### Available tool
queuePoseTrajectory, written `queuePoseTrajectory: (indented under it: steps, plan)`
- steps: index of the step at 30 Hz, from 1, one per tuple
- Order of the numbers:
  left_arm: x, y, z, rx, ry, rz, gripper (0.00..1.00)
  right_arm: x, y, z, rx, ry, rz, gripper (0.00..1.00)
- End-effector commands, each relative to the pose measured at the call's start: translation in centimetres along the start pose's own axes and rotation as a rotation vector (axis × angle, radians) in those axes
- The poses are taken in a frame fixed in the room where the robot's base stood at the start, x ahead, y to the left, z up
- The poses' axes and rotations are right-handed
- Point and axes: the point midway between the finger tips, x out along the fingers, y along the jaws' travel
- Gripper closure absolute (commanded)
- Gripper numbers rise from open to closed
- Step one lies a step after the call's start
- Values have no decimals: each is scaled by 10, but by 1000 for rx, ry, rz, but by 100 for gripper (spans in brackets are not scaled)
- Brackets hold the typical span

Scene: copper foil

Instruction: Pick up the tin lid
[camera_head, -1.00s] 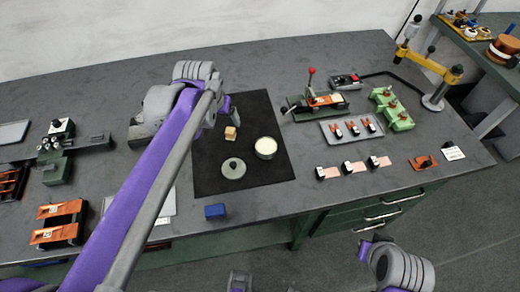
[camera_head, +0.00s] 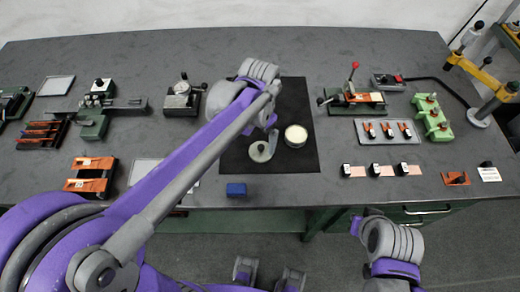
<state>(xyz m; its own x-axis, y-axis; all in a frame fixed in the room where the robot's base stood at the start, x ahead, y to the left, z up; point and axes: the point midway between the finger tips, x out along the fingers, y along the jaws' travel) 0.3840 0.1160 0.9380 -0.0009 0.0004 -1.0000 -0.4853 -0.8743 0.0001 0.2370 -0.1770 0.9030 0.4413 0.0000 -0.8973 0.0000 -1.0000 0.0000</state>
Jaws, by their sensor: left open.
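The tin lid (camera_head: 259,154) is a pale grey disc with a small knob, lying on the black mat (camera_head: 300,165). The open round tin (camera_head: 296,137), with a pale inside, stands just right of it on the same mat. My left gripper (camera_head: 267,138) is open at the lid's upper right edge, between lid and tin. One grey finger overlaps the lid in the picture; I cannot tell whether it touches. My left arm hides the mat's left part. My right arm shows at the lower right, but its jaws cannot be made out.
A blue block (camera_head: 236,190) sits near the table's front edge. A red-handled press (camera_head: 352,95), a tray with several clips (camera_head: 388,131) and a green fixture (camera_head: 432,118) stand to the right. Orange fixtures (camera_head: 91,174) stand at left. The table behind the mat is clear.

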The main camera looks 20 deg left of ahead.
Motion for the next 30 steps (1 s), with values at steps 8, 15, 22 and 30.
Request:
queuePoseTrajectory:
  steps: [8,15,22,30]
  plan:
    - [36,1,-6,-1,1,0,0,1,0,1,0,0,0,100]
    - [53,1,-5,-1,1,0,0,2,0,2,0,-1,0,100]
    - [52,1,-5,-1,1,0,11,2,0,2,0,-1,0,100]
    - [52,1,-5,-1,1,0,59,2,0,2,0,-1,0,100]
